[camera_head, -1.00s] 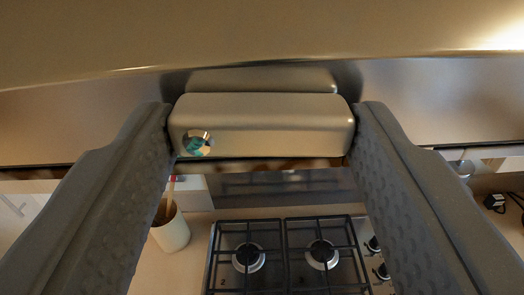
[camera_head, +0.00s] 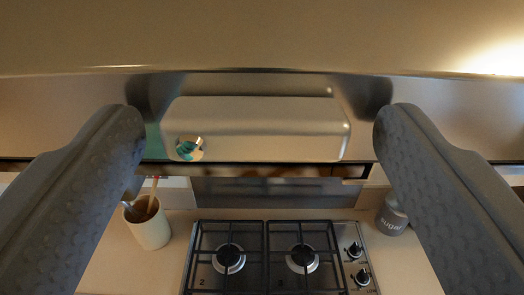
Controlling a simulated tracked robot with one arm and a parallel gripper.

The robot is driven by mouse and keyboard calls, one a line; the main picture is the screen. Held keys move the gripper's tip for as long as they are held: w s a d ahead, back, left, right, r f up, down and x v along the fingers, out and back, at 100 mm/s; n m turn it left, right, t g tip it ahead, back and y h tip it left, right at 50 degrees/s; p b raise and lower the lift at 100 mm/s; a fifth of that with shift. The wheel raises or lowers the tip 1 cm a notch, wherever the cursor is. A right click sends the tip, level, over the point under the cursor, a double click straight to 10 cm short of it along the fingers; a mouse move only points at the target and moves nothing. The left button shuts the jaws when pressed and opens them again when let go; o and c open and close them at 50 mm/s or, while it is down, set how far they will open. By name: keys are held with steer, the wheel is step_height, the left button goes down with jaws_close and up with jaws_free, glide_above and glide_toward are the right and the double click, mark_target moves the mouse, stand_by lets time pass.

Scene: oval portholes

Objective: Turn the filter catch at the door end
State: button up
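The filter catch (camera_head: 262,130) is a metallic, rounded bar on the underside of the hood, in the upper middle of the head camera view. A small round shiny spot (camera_head: 190,148) with teal reflections is near its left end. My gripper (camera_head: 258,130) is open, with one grey dimpled finger on each side of the catch. There is a visible gap between the catch and each finger, wider on the left finger's lower side and clear on the right. Nothing is held.
The metal hood (camera_head: 260,40) spans the top of the view. Below are a gas hob (camera_head: 268,258) with black grates and knobs, a cream utensil pot (camera_head: 150,228) at left, and a grey sugar jar (camera_head: 391,218) at right.

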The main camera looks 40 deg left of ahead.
steer(key=b+v, duration=0.3)
steer(key=v, duration=1)
steer(key=shift+s+d+b, duration=0.25)
steer(key=shift+s+b, duration=0.05)
